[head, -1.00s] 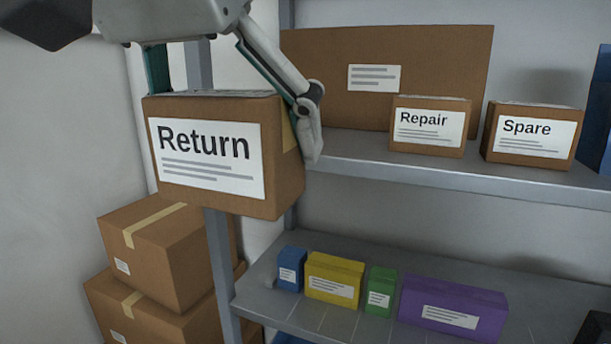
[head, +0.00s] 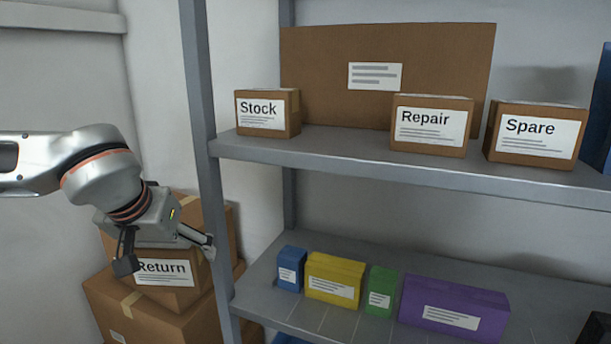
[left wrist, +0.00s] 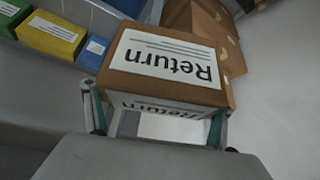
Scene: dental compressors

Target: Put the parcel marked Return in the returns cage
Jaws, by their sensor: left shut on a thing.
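The Return parcel (head: 165,285), a brown box with a white label, is held by my left gripper (head: 168,255) at the left of the head view, in front of the stacked boxes. In the left wrist view the Return parcel (left wrist: 165,65) sits between the two fingers of my left gripper (left wrist: 158,125), its label upside down. The gripper is shut on it. The returns cage is not seen in these frames. My right gripper is not in view.
Stock (head: 267,112), Repair (head: 432,125) and Spare (head: 535,132) parcels stand on the upper shelf (head: 350,156). Blue, yellow, green and purple boxes are on the lower shelf (head: 375,327). Stacked cartons (head: 135,312) stand left of the shelf post (head: 200,110).

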